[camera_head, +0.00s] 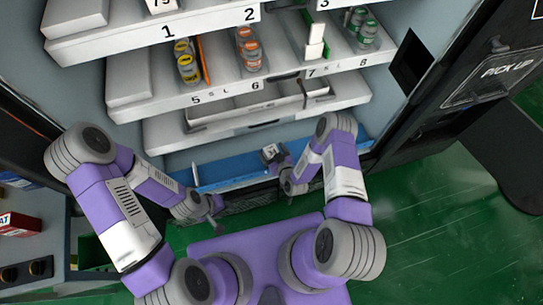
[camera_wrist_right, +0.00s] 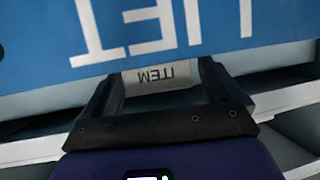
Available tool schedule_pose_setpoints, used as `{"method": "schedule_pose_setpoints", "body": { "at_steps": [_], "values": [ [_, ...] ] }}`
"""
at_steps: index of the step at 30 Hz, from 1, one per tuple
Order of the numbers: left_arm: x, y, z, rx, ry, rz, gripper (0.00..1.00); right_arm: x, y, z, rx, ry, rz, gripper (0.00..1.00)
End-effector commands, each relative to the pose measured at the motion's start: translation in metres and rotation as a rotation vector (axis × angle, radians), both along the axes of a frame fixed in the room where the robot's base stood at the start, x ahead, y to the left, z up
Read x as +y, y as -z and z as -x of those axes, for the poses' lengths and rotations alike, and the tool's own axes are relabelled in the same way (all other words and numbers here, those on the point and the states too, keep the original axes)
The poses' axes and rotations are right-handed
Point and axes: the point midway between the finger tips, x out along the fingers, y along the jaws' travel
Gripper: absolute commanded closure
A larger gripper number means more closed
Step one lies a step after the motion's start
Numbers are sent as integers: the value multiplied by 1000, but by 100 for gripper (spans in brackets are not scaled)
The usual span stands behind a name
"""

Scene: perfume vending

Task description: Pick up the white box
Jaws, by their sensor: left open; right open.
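A white box-like piece marked "ITEM" (camera_wrist_right: 160,77) shows upside down between the fingers of my right gripper (camera_wrist_right: 155,88) in the right wrist view. The fingers are open on either side of it; I cannot tell whether they touch it. In the head view my right gripper (camera_head: 273,157) is at the blue strip low on the machine front. A white upright box (camera_head: 316,40) stands on the shelf above number 7, well above that gripper. My left gripper (camera_head: 214,207) is open and empty, low in front of the machine over the green floor.
The blue lift panel (camera_wrist_right: 190,30) with white letters fills the upper wrist view. Shelves hold yellow-banded cans (camera_head: 186,62), orange-banded cans (camera_head: 250,52) and green-banded cans (camera_head: 362,30). A dark "PICK UP" panel (camera_head: 505,72) is at right. A side shelf with a red box (camera_head: 20,224) is at left.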

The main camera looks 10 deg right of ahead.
Motion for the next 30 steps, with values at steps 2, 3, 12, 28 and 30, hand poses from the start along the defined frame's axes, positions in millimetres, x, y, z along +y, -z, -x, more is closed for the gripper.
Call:
{"method": "schedule_pose_setpoints", "body": {
  "at_steps": [2, 3, 12, 28, 30],
  "values": [
    [0, 3, 0, 0, 0, 0, 57, 2, 2, -6, -1, -1, -1, 8],
    [0, 3, 0, 0, 0, 0, 57, 2, 2, -7, -1, -1, -1, 8],
    [0, 2, 0, 0, 0, 0, 57, 2, 2, -7, 0, 0, -1, 22],
    [0, 1, 0, 0, 0, 0, 57, 2, 0, -7, 1, 0, -1, 65],
    [0, -2, 0, 0, 0, 0, 57, 1, -7, -7, 0, 0, -1, 65]
  ]
}}
